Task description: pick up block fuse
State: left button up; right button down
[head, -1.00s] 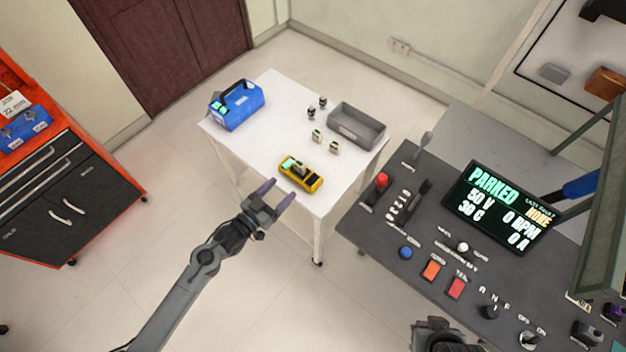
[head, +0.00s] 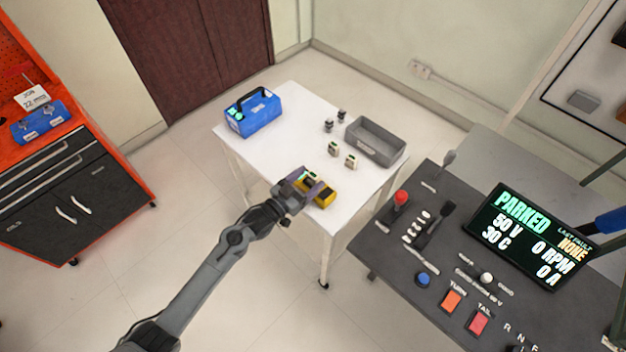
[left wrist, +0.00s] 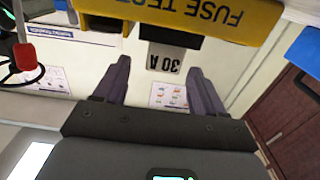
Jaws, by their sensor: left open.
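The yellow fuse tester (head: 325,198) lies near the front edge of the white table, partly hidden by my left gripper (head: 308,182). In the left wrist view the tester (left wrist: 215,18), marked FUSE TEST, fills the top. A dark block with a white 30 A label (left wrist: 165,57), seemingly the block fuse, shows against the tester's edge. My left gripper (left wrist: 159,66) is open, with one finger on each side of the label and a gap to both. I cannot tell how deep the block sits between them. My right gripper is not in view.
The white table (head: 265,150) also holds a blue toolbox (head: 255,113), a grey bin (head: 376,142), two small labelled blocks (head: 342,155) and two dark cylinders (head: 335,120). A control console (head: 400,255) stands close on the right. Mid-table is clear.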

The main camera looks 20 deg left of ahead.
aim_at(311, 178)
pick_arm(q)
jog(key=shift+f+b+x, duration=0.15)
jog(key=shift+b+x, duration=0.05)
jog(key=shift+x, duration=0.95)
jog(key=shift+f+b+x, duration=0.15)
jog(key=shift+f+x, duration=0.05)
jog(key=shift+x, duration=0.95)
jog(key=shift+a, duration=0.1)
jog(key=c, duration=1.2)
jog(key=shift+o, duration=0.2)
jog(key=shift+r, duration=0.15)
